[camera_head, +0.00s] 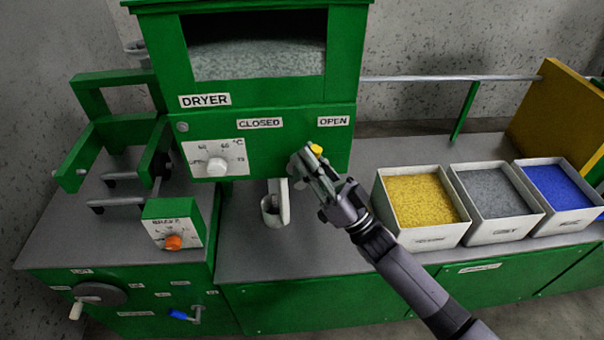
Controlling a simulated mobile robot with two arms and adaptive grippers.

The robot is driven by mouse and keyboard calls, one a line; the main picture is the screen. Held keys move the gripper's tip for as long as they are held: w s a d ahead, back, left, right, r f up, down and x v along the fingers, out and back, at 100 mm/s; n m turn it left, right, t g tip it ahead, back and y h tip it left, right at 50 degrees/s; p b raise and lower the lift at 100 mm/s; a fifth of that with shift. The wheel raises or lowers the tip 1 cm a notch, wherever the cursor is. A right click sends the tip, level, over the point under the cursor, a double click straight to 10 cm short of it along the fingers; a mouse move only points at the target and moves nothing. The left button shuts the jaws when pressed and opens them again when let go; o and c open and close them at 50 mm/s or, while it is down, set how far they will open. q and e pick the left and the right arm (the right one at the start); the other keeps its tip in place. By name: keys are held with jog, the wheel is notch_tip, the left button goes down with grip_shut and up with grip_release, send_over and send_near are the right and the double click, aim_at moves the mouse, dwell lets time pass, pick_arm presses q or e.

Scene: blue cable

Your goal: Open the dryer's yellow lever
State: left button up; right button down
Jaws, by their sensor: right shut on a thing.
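The green dryer (260,50) stands at the back, with grey granules behind its window. Its front has a CLOSED label (260,123) and an OPEN label (333,121). The yellow lever (316,149) shows as a small yellow tip just below the OPEN label. My right gripper (308,160) is at the lever, shut on it, and hides most of it. Its arm comes in from the lower right. My left gripper is not in view.
Three white bins of yellow (421,199), grey (493,191) and blue (556,186) granules stand on the bench to the right. A white spout or cup (273,208) is below the dryer. A dial box with an orange knob (173,242) is at the left.

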jog(key=shift+d+f+m+t+h+b, duration=0.25)
jog(key=shift+m+t+h+b, duration=0.35)
jog(key=shift+m+t, duration=0.4)
jog(key=shift+d+f+m+t+h+b, duration=0.1)
jog(key=shift+d+m+t+h+b, duration=0.3)
jog(key=shift+m+t+b, duration=0.5)
jog(key=c, duration=1.8)
grip_release()
jog(key=shift+o, duration=0.2)
jog(key=v, duration=1.2)
jog(key=shift+w+a, duration=0.1)
jog(key=shift+w, duration=0.05)
